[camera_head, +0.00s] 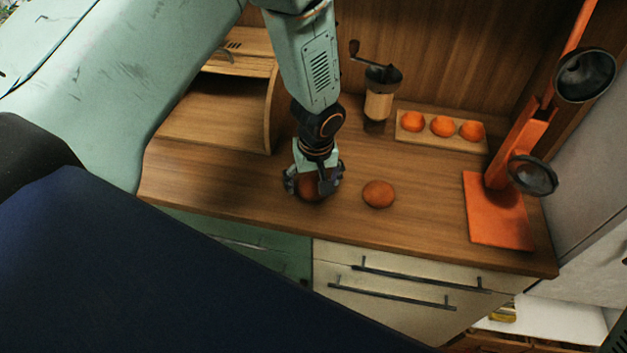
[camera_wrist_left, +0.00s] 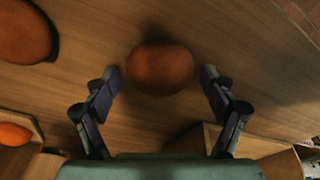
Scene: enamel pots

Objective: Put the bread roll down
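A brown bread roll (camera_wrist_left: 160,68) lies on the wooden counter between the fingers of my left gripper (camera_wrist_left: 160,80). In the left wrist view a gap shows on each side of it, so the gripper is open around the roll and not closed on it. In the head view my left gripper (camera_head: 315,187) points down over this roll (camera_head: 310,189) and partly hides it. A second bread roll (camera_head: 378,194) lies on the counter just to the right. It also shows at the upper left of the left wrist view (camera_wrist_left: 25,32). My right gripper is not in view.
A wooden bread box (camera_head: 225,105) stands to the left behind the gripper. A hand grinder (camera_head: 379,98) and a wooden tray (camera_head: 440,142) with three orange fruits stand behind. An orange stand (camera_head: 499,215) with dark pans is at the right. Counter is free right of the second roll.

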